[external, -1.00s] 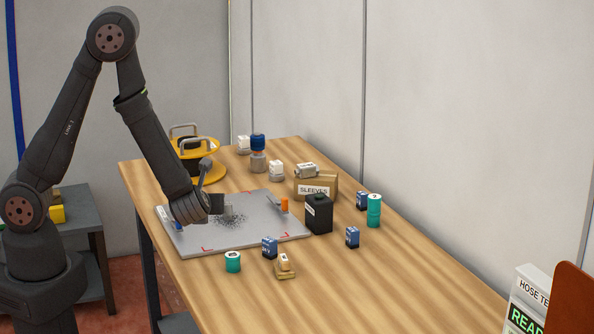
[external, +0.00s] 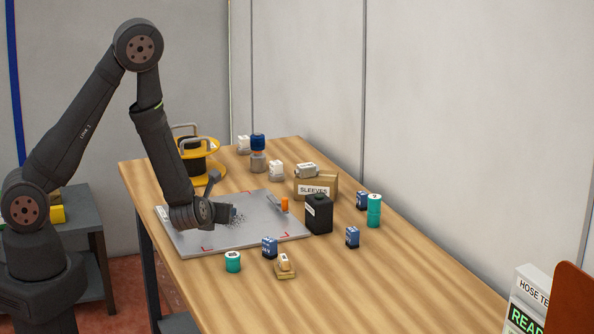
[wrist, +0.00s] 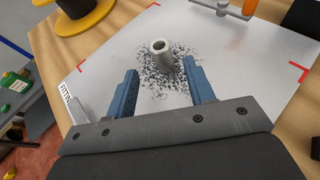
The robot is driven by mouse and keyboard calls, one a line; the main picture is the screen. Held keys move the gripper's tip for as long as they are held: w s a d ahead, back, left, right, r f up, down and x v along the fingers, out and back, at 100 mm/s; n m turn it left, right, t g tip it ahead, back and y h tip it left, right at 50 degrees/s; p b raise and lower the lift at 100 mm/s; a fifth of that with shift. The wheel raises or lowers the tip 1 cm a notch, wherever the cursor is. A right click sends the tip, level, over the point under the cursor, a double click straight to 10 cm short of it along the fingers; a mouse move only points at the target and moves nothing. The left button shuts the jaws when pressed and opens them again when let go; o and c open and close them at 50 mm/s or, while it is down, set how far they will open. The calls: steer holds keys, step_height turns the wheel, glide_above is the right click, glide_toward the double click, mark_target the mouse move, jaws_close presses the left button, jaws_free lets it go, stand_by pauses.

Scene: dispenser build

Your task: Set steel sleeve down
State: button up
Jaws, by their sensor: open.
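The steel sleeve (wrist: 163,54) is a short grey hollow cylinder. In the wrist view it stands upright on the dark speckled patch of the grey plate (wrist: 112,58). My gripper (wrist: 159,68) is open, one blue finger to each side and the sleeve between and slightly beyond the fingertips. A gap shows between sleeve and fingers. In the external view my gripper (external: 234,214) is low over the plate and the sleeve cannot be made out there.
A black box (external: 319,214) stands at the plate's right edge. An orange-tipped fixture (external: 284,204) sits on the plate. The sleeves carton (external: 316,187), a yellow reel (external: 205,170) and several small cans and boxes stand around. The table's front right is clear.

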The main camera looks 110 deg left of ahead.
steer(key=shift+x, duration=3)
steer(key=shift+w+r, duration=0.15)
jaws_close()
